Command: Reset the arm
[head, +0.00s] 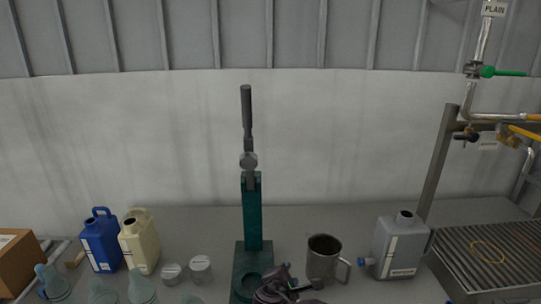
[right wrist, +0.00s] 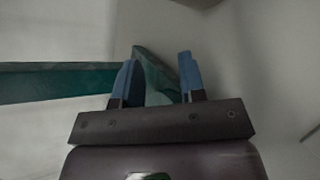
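A dark green stand press (head: 252,215) stands upright at the middle of the bench in the head view, with a grey lever (head: 247,115) pointing up from its top. My right gripper (head: 287,284) is low in the head view, in front of the press base and slightly right of its column. In the right wrist view, its two blue fingers (right wrist: 157,64) are apart. Green parts of the press (right wrist: 50,82) lie beyond and between the fingers; I see nothing gripped. Whether a finger touches the press cannot be told. My left gripper is not in view.
A steel mug (head: 323,261) and grey canister (head: 399,247) stand right of the press, near a slatted drain tray (head: 485,258). Translucent bottles line the front left.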

